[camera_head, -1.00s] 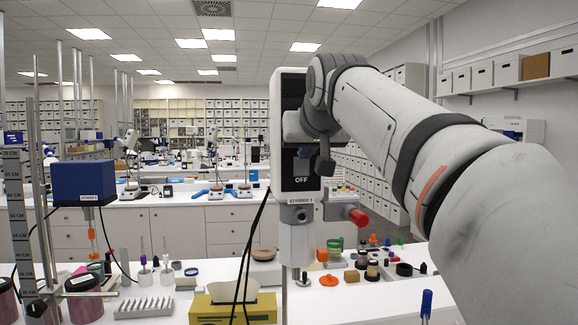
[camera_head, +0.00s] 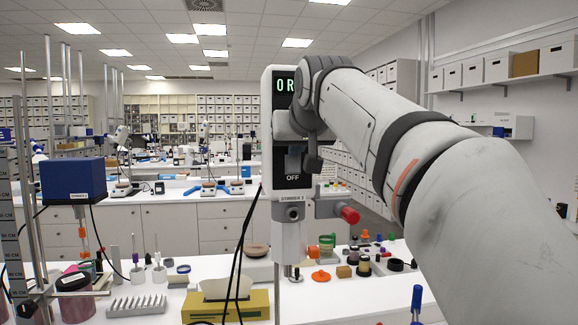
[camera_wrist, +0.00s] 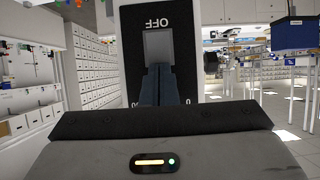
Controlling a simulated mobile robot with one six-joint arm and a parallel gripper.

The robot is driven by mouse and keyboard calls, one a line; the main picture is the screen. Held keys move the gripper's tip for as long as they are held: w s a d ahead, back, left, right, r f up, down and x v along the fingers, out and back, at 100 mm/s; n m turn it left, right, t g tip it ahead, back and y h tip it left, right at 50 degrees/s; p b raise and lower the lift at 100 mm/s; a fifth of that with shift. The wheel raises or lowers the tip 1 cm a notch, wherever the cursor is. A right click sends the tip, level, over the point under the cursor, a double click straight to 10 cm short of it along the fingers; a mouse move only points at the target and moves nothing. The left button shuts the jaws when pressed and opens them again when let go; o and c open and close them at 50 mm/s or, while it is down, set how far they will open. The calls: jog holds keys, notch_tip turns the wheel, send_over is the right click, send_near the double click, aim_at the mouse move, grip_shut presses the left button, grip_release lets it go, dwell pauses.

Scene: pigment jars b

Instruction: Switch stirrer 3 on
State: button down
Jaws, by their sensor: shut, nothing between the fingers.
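A tall white stirrer (camera_head: 291,210) with a black front panel stands in the middle of the head view. Its small label appears to read stirrer 3. Green characters starting "0 R" glow on its display (camera_head: 284,86); my arm covers the rest. OFF is printed below the switch (camera_head: 294,160), which is partly hidden by my wrist. In the wrist view the panel is upside down, with OFF above the grey switch (camera_wrist: 158,48). My gripper (camera_wrist: 160,72) is shut and empty, its fingertips at the switch. Whether they touch it I cannot tell.
A red knob (camera_head: 349,215) sticks out at the stirrer's right. Black cables hang at its left. A blue stirrer head (camera_head: 73,179) is farther left. A yellow box (camera_head: 228,304), jars and a ridged rack (camera_head: 136,305) crowd the bench below.

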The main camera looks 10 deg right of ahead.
jog(key=shift+s, duration=0.1)
jog(key=s+f+b+v, duration=0.1)
jog(key=b+v, duration=0.1)
jog(key=v, duration=0.9)
jog(key=shift+f+b, duration=0.25)
jog(key=shift+b, duration=0.1)
jog(key=shift+w+f, duration=0.1)
jog(key=s+f+g, duration=0.3)
jog(key=f+g, duration=0.1)
jog(key=f, duration=2.1)
jog(key=s+f+g, duration=0.1)
jog(key=s+f, duration=0.3)
jog(key=f, duration=0.4)
jog(key=s+f+g, duration=0.2)
jog(key=s+f, duration=0.2)
jog(key=f, duration=0.4)
jog(key=s+d+f+g, duration=0.1)
jog(key=s+f, duration=0.4)
jog(key=f, duration=0.3)
jog(key=shift+g+b, duration=0.4)
jog(key=shift+b, duration=0.05)
